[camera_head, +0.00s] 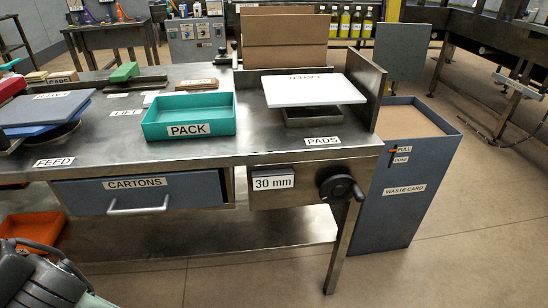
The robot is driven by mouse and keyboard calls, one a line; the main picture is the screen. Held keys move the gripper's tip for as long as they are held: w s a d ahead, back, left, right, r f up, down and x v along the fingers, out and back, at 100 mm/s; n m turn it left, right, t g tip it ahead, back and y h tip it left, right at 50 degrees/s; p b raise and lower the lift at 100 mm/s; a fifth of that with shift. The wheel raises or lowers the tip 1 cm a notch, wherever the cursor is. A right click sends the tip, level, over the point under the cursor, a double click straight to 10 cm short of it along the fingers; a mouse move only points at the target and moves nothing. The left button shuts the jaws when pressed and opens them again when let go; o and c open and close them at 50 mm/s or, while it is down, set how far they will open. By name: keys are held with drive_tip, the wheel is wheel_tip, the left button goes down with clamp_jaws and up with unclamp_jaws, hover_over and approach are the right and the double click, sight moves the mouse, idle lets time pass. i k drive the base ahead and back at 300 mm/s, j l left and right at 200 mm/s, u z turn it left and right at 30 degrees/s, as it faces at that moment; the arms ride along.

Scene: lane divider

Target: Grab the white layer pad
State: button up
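The white layer pad (314,90) is a thin, flat white sheet at the right end of the steel bench. It lies level over a low dark steel holder (313,115), with its front and sides reaching past the holder. A label reading PADS is on the bench just in front of it. An upright steel plate (365,85) stands close along its right side. Part of my own arm shows at the lower left corner, far from the pad. My gripper's fingers are not visible.
A teal PACK tray (190,128) sits left of the pad. Brown cardboard sheets (284,42) stand upright behind it. A blue-grey waste card bin (405,205) stands right of the bench. A black handwheel (341,188) projects from the bench front. The floor in front is clear.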

sight(325, 89)
drive_tip(key=i+l+u, duration=0.25)
drive_tip(key=l+u, duration=0.2)
drive_tip(key=l, duration=1.3)
drive_tip(key=l+u, duration=0.45)
drive_tip(key=l, duration=1.3)
drive_tip(key=k, duration=0.05)
